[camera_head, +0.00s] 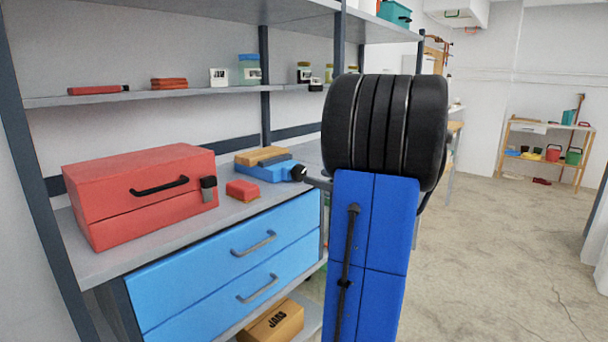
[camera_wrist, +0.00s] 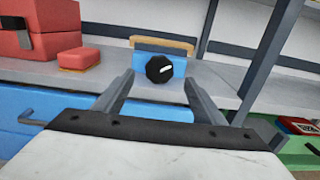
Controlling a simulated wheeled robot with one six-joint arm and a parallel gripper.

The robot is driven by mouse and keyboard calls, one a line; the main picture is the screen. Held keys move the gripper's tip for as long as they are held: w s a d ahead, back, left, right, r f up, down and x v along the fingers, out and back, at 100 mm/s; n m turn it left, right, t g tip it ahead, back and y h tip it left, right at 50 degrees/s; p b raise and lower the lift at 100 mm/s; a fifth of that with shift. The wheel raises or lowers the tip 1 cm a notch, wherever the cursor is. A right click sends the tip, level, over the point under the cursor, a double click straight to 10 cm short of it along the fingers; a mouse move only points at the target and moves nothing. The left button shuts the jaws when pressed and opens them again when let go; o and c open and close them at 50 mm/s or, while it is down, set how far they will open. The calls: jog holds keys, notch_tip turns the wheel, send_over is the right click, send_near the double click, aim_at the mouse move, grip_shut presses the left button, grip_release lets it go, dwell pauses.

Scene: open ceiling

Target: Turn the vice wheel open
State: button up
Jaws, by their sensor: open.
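The blue vice (camera_head: 262,172) stands on the grey workbench, with wooden faces on its jaws. Its black round wheel (camera_head: 298,173) faces the front of the bench. In the wrist view the wheel (camera_wrist: 159,69) has a white mark on its face and lies ahead, between the fingers. The blue vice body (camera_wrist: 178,62) and a wooden strip show behind it. My gripper (camera_wrist: 158,84) is open and empty, its two fingers spread on either side of the wheel and apparently short of it.
A red toolbox (camera_head: 140,190) and a small red block (camera_head: 243,191) stand left of the vice. Blue drawers (camera_head: 230,270) are below. In the wrist view a grey post (camera_wrist: 268,55) rises on the right. Shelves (camera_head: 200,93) run above the bench. Open floor (camera_head: 510,240) lies right.

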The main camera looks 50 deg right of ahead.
aim_at(302, 172)
jog(key=w, duration=0.7)
jog(key=shift+w+a, duration=0.2)
jog(key=shift+a, duration=0.1)
jog(key=c, duration=1)
